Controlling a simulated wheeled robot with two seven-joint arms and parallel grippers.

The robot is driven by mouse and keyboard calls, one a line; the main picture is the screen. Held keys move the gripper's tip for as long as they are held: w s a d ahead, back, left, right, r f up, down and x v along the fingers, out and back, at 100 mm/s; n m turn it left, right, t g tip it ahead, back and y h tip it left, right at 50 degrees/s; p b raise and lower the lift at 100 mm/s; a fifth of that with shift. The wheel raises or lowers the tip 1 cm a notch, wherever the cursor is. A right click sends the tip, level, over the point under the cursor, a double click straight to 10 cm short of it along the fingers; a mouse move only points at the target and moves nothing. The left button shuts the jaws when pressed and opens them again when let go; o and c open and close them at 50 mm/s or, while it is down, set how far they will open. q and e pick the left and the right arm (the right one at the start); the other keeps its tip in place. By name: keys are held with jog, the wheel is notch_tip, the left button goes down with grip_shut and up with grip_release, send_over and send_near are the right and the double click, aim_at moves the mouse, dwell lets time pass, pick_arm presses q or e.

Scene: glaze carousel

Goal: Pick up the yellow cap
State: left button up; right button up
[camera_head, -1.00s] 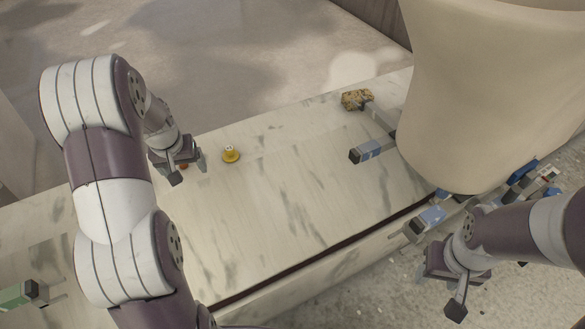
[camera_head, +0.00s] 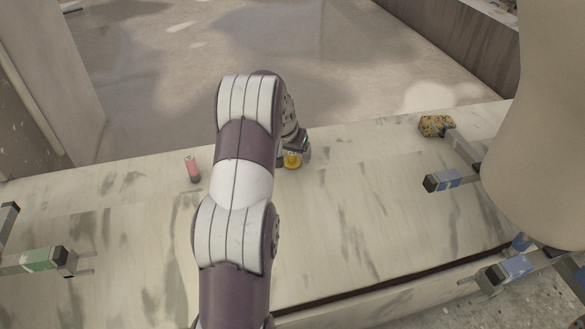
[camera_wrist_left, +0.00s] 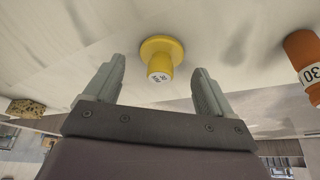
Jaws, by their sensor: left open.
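The yellow cap (camera_head: 291,161) stands on the pale marbled surface, near its far edge. In the left wrist view the cap (camera_wrist_left: 160,50) has a wide round flange and a narrower stem with a white, marked end. My left gripper (camera_wrist_left: 158,84) is open, its two fingers on either side of the cap's line, with the cap just beyond the fingertips and not visibly touched. In the head view my left gripper (camera_head: 301,150) is right by the cap, partly hidden behind my arm. My right gripper is out of view.
A green clamp (camera_head: 42,259), blue clamps (camera_head: 447,180), a brown sponge-like lump (camera_head: 436,126) and a large beige vessel (camera_head: 540,150) stand around. The middle surface is clear.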

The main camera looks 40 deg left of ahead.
pick_arm(q)
jog(key=shift+w+f, duration=0.25)
jog(key=shift+f, duration=0.35)
jog(key=shift+r, duration=0.15)
jog(key=c, duration=1.1)
